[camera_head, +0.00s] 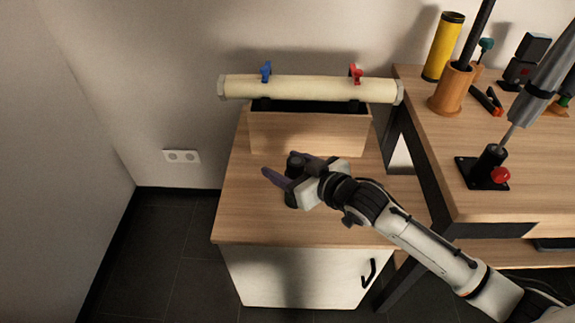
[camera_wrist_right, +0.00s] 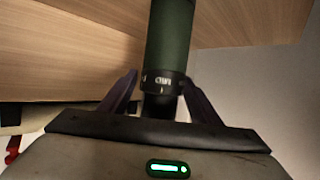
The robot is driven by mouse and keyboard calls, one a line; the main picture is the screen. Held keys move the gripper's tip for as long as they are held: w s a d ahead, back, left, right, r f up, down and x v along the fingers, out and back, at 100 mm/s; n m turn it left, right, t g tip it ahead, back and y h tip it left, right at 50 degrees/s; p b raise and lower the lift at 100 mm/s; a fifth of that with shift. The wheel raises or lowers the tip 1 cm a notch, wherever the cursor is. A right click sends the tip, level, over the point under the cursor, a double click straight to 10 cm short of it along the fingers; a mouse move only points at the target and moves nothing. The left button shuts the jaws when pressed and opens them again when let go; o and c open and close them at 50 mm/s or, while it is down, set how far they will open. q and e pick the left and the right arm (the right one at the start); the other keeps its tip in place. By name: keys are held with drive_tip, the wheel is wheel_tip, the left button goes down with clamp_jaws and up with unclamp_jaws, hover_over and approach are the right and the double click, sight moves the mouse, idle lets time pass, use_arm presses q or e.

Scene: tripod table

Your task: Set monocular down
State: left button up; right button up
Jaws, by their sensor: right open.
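The monocular (camera_wrist_right: 170,35) is a dark green cylinder with a black, marked ring at its near end, seen in the right wrist view. It stands between the two purple fingers of my right gripper (camera_wrist_right: 160,80), which are spread with a gap on each side. In the head view my right gripper (camera_head: 283,165) is over the wooden cabinet top (camera_head: 250,215). A dark round end of the monocular (camera_head: 296,160) shows between its fingers. The monocular's far end is out of view, so I cannot tell whether it touches the top. My left gripper is not in view.
A wooden box (camera_head: 310,132) with a cream pipe (camera_head: 310,89) across it stands at the back of the cabinet. A workbench (camera_head: 500,195) at the right carries a yellow cylinder (camera_head: 443,47), a cup (camera_head: 451,90) and several tools. The cabinet top's front left is clear.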

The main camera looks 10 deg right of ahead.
drive_tip(key=p+v, duration=0.2)
drive_tip(key=v, duration=0.9)
drive_tip(key=shift+w+r, duration=0.15)
drive_tip(key=shift+r, duration=0.05)
drive_tip(key=shift+s+d+r, duration=0.25)
drive_tip(key=shift+s+r, duration=0.05)
drive_tip(key=shift+s, duration=0.2)
